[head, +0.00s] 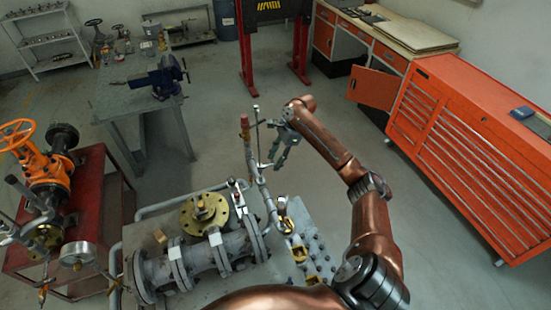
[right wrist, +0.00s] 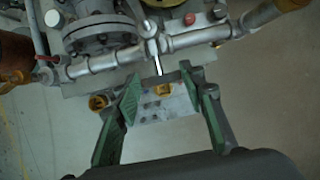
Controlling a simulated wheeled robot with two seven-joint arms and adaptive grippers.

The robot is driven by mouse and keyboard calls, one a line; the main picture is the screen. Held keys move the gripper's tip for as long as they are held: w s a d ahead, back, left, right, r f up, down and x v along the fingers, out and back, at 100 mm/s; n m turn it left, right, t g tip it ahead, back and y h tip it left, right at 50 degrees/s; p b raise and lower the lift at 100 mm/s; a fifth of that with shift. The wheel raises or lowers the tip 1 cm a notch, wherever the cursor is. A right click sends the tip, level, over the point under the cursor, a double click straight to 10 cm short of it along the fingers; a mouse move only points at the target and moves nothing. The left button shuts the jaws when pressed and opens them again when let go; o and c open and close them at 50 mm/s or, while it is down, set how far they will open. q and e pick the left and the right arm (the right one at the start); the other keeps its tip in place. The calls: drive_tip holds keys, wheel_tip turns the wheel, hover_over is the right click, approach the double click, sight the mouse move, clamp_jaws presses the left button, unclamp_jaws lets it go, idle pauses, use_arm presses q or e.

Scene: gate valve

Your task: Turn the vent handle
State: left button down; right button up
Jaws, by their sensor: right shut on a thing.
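My right gripper (head: 271,146) is beside the upright vent pipe (head: 249,150), just right of it in the head view. The thin grey vent handle (head: 257,130) runs close along that pipe. In the right wrist view, my right gripper (right wrist: 165,77) has its green-padded fingers well apart, with the grey vent handle (right wrist: 172,76) between their tips. It is shut on the handle. A bright metal stem (right wrist: 157,62) meets the handle from the pipe fitting. The exact contact at the fingertips is too small to make out. My left gripper is not in view.
The grey flanged valve assembly (head: 200,260) with a yellow round flange (head: 204,213) stands below the vent pipe. A red cart (head: 92,210) with an orange valve (head: 45,165) is at left. Orange drawer cabinets (head: 470,150) stand at right. Open floor lies behind my right gripper.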

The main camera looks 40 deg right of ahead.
drive_tip(key=t+p, duration=0.1)
drive_tip(key=p, duration=0.2)
drive_tip(key=s+t+p, duration=0.1)
drive_tip(key=p, duration=0.2)
drive_tip(key=shift+a+r+n+t+h, duration=0.1)
drive_tip(key=shift+a+n+t+h, duration=0.1)
drive_tip(key=shift+n+t+h, duration=0.15)
drive_tip(key=shift+s+t+h+p, duration=0.15)
drive_tip(key=shift+t+h+p, duration=0.15)
drive_tip(key=shift+t, duration=0.15)
drive_tip(key=shift+s+a+f+n+t, duration=0.15)
drive_tip(key=shift+f+n+t, duration=0.15)
drive_tip(key=shift+t, duration=0.5)
drive_tip(key=t, duration=0.2)
drive_tip(key=f+t+h, duration=0.1)
drive_tip(key=shift+s+n, duration=0.25)
drive_tip(key=shift+s, duration=0.05)
drive_tip(key=shift+s+f+n+t+h+b, duration=0.1)
drive_tip(key=shift+f+n+t+b, duration=0.2)
drive_tip(key=shift+t+b, duration=1)
drive_tip(key=shift+s+f+n+t+h+b, duration=0.1)
drive_tip(key=shift+n+t+b, duration=0.35)
drive_tip(key=shift+t+b, duration=0.85)
drive_tip(key=shift+s+f+n+t+h+b, duration=0.1)
drive_tip(key=shift+f+n+t+b, duration=0.2)
drive_tip(key=shift+t+b, duration=1)
drive_tip(key=shift+r+g+b, duration=0.15)
drive_tip(key=shift+g+b, duration=0.25)
